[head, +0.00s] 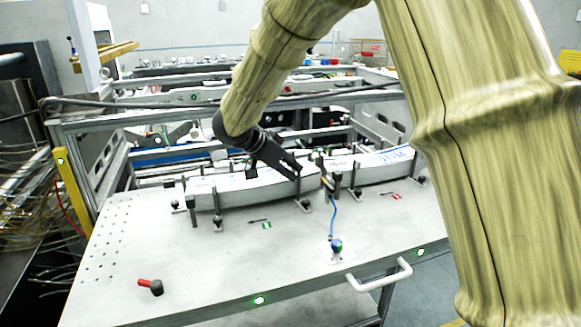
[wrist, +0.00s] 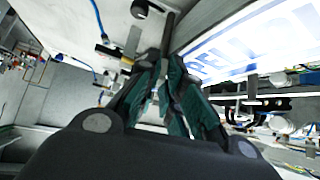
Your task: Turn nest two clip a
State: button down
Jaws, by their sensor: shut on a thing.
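Two long pale curved pieces lie in nests on the table, a left one (head: 250,190) and a right one (head: 372,168) with blue lettering. Dark upright clips with round feet stand along their front edges. My gripper (head: 297,172) is at the right end of the left piece, shut on a dark clip (head: 305,203) there. In the wrist view the fingers (wrist: 165,75) close around the dark bar of the clip (wrist: 168,32), beside the white lettered surface (wrist: 250,45). The gripped part is mostly hidden by the fingers. I cannot tell which nest number this clip bears.
A sensor on a blue cable (head: 332,215) stands just right of the gripper. A red-and-black handle (head: 150,286) lies at the table's front left. Small green (head: 266,225) and red (head: 396,197) arrow labels mark the tabletop. The front of the table (head: 210,265) is mostly clear.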

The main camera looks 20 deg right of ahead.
jog(key=shift+w+m+g+h+p, duration=0.2)
jog(key=shift+m+g+p, duration=0.25)
jog(key=shift+m+p, duration=0.15)
jog(key=shift+w+m+g+h+p, duration=0.1)
jog(key=shift+w+m+g+p, duration=0.05)
jog(key=shift+m+g+p, duration=0.4)
jog(key=c, duration=1.6)
grip_release()
jog(key=shift+o, duration=0.2)
jog(key=shift+a, duration=0.1)
jog(key=v, duration=1.2)
jog(key=shift+s, duration=0.1)
